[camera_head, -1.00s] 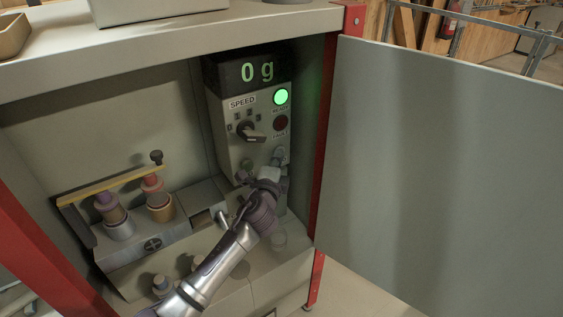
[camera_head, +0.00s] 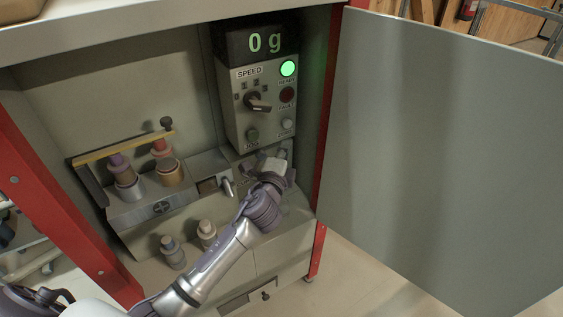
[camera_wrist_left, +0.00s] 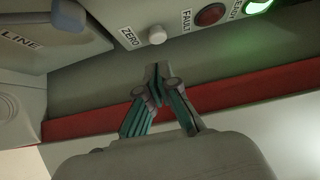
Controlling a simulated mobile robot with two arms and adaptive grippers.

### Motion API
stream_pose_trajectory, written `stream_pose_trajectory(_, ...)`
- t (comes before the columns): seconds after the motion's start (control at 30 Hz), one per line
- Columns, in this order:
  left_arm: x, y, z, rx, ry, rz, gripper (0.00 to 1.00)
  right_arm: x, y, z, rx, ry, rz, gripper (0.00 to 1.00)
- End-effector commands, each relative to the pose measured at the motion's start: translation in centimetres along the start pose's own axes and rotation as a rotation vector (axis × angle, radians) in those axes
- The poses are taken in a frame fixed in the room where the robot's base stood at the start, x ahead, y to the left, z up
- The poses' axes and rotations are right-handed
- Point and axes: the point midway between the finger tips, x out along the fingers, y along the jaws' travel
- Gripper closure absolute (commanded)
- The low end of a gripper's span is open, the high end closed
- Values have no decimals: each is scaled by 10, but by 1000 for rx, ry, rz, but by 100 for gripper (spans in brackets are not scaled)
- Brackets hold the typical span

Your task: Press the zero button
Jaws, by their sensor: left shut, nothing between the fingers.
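The zero button is a small pale round knob (camera_wrist_left: 157,35) beside its ZERO label in the left wrist view. In the head view the knob (camera_head: 288,124) is at the lower right of the grey control panel (camera_head: 238,128), under the red fault lamp (camera_head: 287,95). My left gripper (camera_wrist_left: 158,72) is shut and empty, its fingertips just below the knob in the wrist view, with a gap in the picture. In the head view the left gripper (camera_head: 274,160) is below the panel's lower edge. My right gripper is not in view.
The display (camera_head: 262,43) reads 0 g and the green ready lamp (camera_head: 288,68) is lit. A speed selector (camera_head: 256,102) is on the panel. Bottle-like fittings (camera_head: 165,168) are at the left. A red post (camera_head: 325,130) and an open grey door (camera_head: 440,150) bound the right side.

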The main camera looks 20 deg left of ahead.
Motion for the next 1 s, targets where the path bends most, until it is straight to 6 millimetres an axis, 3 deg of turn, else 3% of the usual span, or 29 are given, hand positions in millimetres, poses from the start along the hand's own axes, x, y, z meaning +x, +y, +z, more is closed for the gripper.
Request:
stream_pose_trajectory(0.1, -22, 1, -1, -1, 3, 1, 100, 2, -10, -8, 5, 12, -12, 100)
stream_pose_trajectory(0.3, -44, 1, -1, 0, 2, 1, 100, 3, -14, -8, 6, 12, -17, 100)
stream_pose_trajectory(0.87, -49, 0, -1, 0, 2, 0, 100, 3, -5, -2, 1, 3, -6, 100)
stream_pose_trajectory(1.0, -48, 22, 0, -21, 3, 45, 100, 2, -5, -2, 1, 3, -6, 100)
